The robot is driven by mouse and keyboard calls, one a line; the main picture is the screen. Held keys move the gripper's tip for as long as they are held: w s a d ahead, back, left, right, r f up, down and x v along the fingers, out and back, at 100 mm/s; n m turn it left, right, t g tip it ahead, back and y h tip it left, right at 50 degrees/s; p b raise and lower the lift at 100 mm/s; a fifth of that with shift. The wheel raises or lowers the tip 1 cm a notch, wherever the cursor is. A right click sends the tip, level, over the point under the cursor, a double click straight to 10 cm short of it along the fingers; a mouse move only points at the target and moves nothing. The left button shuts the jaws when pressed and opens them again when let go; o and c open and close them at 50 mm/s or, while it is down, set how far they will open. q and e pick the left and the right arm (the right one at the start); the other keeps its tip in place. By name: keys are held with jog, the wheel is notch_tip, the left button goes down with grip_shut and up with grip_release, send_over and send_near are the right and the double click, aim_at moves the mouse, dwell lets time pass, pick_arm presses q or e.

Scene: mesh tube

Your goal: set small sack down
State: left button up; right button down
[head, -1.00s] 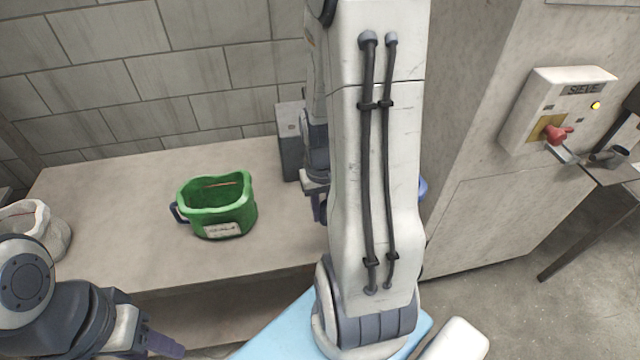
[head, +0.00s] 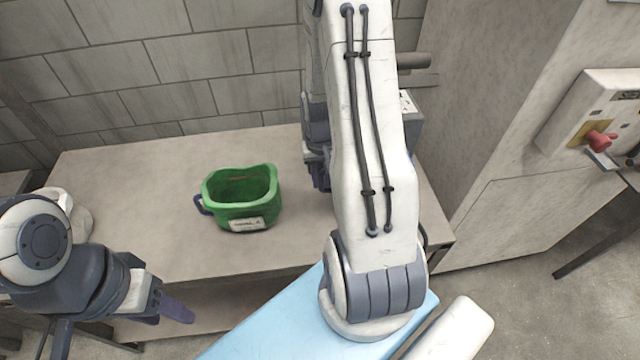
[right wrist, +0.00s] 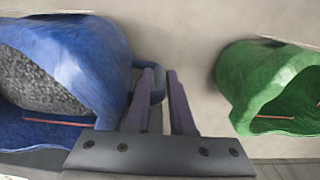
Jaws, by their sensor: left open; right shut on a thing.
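A blue sack (right wrist: 75,65) with grey grainy contents fills the left of the right wrist view. My right gripper (right wrist: 161,82) is shut on the loop handle at its side. In the head view my right arm hides the blue sack, and only part of my right gripper (head: 318,172) shows over the bench. Whether the sack touches the bench cannot be told. A green sack (head: 240,200) stands open and upright on the bench, with a pale label; it also shows in the right wrist view (right wrist: 255,75). My left gripper (head: 172,308) is open and empty at the lower left.
The bench top (head: 130,170) is bare around the green sack. A whitish container (head: 78,218) stands at its left end, partly behind my left arm. A grey box (head: 412,125) stands at the back right, beside a large cabinet (head: 500,130). A block wall closes the back.

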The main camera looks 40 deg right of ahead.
jog(key=f, duration=0.2)
jog(key=w+f+p, duration=0.1)
jog(key=f, duration=0.1)
jog(key=shift+w+d+f, duration=0.1)
jog(key=shift+d, duration=0.05)
jog(key=shift+f, duration=0.3)
jog(key=c, duration=0.8)
grip_release()
